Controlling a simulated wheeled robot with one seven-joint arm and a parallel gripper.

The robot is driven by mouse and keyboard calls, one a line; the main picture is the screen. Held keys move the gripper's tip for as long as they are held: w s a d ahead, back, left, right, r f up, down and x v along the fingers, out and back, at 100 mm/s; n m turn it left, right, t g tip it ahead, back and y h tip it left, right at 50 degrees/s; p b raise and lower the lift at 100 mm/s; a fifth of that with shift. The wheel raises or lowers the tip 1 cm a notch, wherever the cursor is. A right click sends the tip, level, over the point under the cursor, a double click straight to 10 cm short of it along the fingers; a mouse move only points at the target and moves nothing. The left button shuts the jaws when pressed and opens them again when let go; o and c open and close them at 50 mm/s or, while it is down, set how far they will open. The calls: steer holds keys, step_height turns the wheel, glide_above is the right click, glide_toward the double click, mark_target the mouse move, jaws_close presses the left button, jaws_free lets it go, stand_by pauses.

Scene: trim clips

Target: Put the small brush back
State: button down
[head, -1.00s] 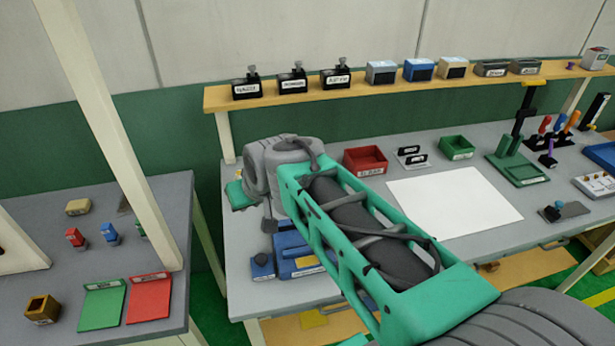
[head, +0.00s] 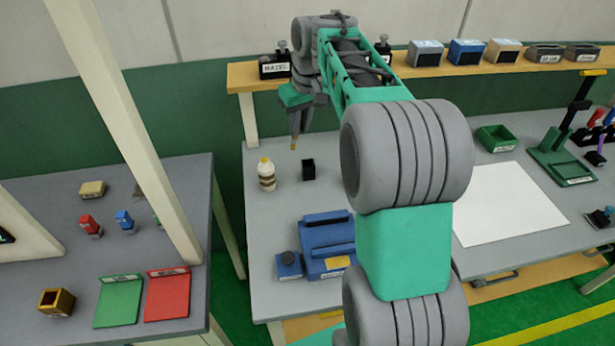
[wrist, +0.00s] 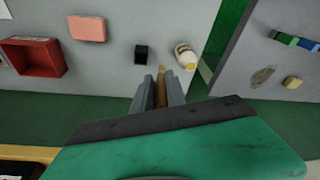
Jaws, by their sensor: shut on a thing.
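My gripper (head: 299,121) is shut on the small brush (wrist: 161,94), a thin brown stick held between the two grey fingers. Its light tip (head: 294,146) points down below the fingers in the head view. The brush is in the air above the left end of the grey bench. A small black open-topped holder (head: 308,169) stands upright on the bench, below and slightly right of the brush tip. It also shows in the wrist view (wrist: 141,54), just beyond the fingers and a little left. Whether the holder is empty cannot be told.
A white bottle with a yellow cap (head: 266,174) stands left of the holder. A blue box (head: 327,240) sits nearer the front edge. A red bin (wrist: 33,57) and pink block (wrist: 87,28) show in the wrist view. A wooden shelf (head: 433,72) runs behind.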

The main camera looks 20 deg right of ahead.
steer(key=w+d+f+n+g, duration=0.1)
steer(key=w+d+f+g, duration=0.2)
steer(key=w+d+f, duration=0.15)
step_height(320, 180, down, 9)
steer(key=shift+s+d+f+h+p, duration=0.15)
steer(key=shift+s+f+h+p, duration=0.1)
steer(key=shift+h+p, duration=0.1)
steer(key=c, duration=1.3)
jaws_free()
steer(key=shift+c, duration=0.2)
step_height(320, 180, up, 12)
steer(key=s+a+r+t, duration=0.2)
steer(key=s+a+r, duration=0.35)
steer(key=s, duration=0.25)
steer(key=s+a+f+m+t, duration=0.1)
steer(key=s+a+f, duration=0.3)
steer(key=s, duration=0.5)
steer(key=s+a+f+m+t, duration=0.1)
steer(key=s+a+f, duration=0.3)
steer(key=s, duration=0.6)
steer(key=shift+s+f+m+t, duration=0.3)
steer(key=shift+f+m, duration=0.2)
